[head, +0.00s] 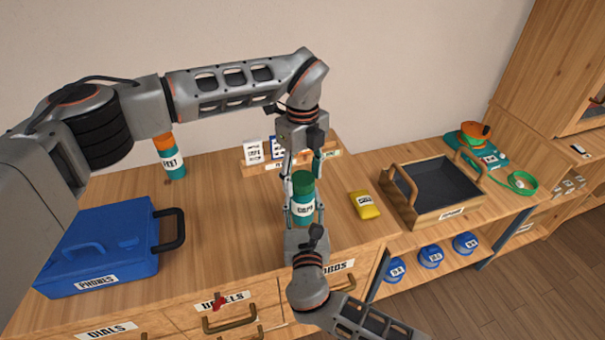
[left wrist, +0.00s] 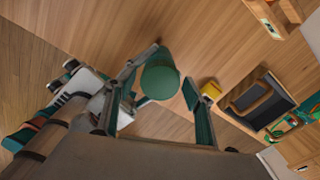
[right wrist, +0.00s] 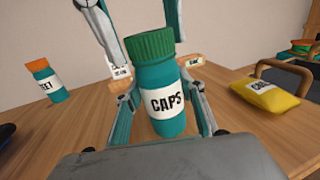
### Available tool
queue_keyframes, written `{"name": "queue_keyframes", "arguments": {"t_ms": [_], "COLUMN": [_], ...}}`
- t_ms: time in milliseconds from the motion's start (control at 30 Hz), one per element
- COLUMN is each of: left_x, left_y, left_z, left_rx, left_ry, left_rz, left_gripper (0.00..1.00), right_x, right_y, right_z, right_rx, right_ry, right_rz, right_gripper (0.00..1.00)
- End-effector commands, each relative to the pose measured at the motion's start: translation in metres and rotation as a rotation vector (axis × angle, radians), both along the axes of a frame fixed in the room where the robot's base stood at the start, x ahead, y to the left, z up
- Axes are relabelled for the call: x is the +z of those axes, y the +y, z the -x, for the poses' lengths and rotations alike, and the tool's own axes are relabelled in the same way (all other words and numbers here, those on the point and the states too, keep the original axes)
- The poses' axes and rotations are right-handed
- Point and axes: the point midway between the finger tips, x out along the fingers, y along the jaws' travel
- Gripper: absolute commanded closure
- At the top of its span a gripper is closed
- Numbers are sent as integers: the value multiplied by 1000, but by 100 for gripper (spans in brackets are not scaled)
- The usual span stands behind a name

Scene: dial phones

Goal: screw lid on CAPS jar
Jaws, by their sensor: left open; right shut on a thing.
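The CAPS jar (head: 302,206) is teal with a white label and stands upright over the table. Its green lid (head: 302,182) sits on top of it; I cannot tell how tightly. The jar (right wrist: 168,100) and the ribbed lid (right wrist: 151,46) also show in the right wrist view. My right gripper (head: 302,216) is shut on the jar body from the front. My left gripper (head: 302,170) comes down from above with its fingers open around the lid. In the left wrist view the lid (left wrist: 160,80) lies between the spread fingers.
A teal jar with an orange lid (head: 170,160) stands at the back left. A blue PHONES case (head: 105,245) is at the left front. A yellow packet (head: 365,205) and a wooden tray (head: 450,208) are to the right. A card rack (head: 262,168) stands behind.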

Motion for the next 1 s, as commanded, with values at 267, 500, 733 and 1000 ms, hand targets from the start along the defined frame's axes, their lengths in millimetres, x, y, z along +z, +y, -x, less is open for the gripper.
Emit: {"name": "queue_keyframes", "arguments": {"t_ms": [267, 500, 733, 1000], "left_x": [0, 1, 0, 0], "left_y": [0, 0, 0, 0], "left_z": [0, 0, 0, -1], "left_rx": [0, -127, -551, -1059], "left_ry": [0, -2, -2, -3], "left_rz": [0, 0, -2, -2], "left_gripper": [87, 87, 87, 87], "right_x": [0, 0, 0, 0], "right_y": [0, 0, 0, 0], "right_z": [0, 0, 0, 0], "right_rx": [0, 0, 0, 0], "right_ry": [0, 0, 0, 0], "right_rz": [0, 0, 0, 0], "right_gripper": [100, 100, 100, 100]}}
